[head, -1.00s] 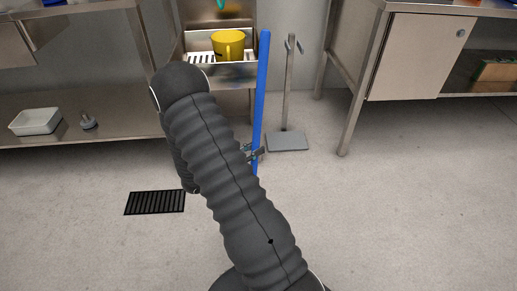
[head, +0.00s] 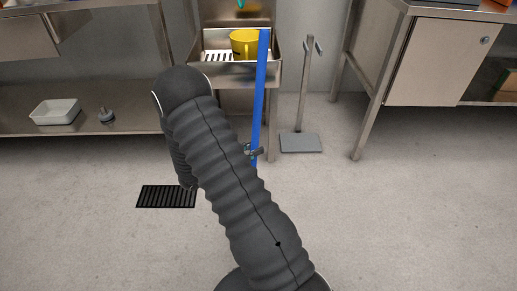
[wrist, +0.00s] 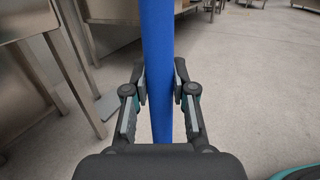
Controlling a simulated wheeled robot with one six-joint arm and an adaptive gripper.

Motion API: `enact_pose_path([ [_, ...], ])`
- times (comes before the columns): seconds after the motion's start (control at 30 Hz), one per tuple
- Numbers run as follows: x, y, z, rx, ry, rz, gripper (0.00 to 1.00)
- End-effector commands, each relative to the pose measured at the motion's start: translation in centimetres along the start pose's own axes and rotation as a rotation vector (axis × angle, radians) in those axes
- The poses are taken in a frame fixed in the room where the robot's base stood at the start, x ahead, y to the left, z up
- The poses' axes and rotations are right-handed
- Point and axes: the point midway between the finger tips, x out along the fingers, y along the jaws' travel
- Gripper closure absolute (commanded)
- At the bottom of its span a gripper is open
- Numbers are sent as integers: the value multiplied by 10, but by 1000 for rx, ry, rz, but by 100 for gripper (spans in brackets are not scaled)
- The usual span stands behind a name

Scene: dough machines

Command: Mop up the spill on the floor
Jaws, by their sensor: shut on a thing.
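A blue pole (head: 261,95), likely the mop's handle, stands nearly upright in front of the sink in the head view. My gripper (head: 254,151) is shut on it, partly hidden behind my dark arm. In the wrist view the blue pole (wrist: 157,65) runs between both fingers of my gripper (wrist: 160,88), which press on it from each side. The lower end of the pole and any mop head are hidden. I see no spill on the visible floor.
A steel sink (head: 235,72) holds a yellow bucket (head: 243,43). A grey stand with a flat base (head: 300,142) is right of the pole. A black floor drain (head: 166,197) lies left of my arm. Steel tables stand on both sides; the front floor is clear.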

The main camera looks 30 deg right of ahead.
Motion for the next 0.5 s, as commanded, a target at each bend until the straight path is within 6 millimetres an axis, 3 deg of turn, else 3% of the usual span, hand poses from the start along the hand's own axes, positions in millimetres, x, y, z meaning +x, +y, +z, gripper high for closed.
enact_pose_path([
  [0.5,-19,10,2,1,-1,0,100],
])
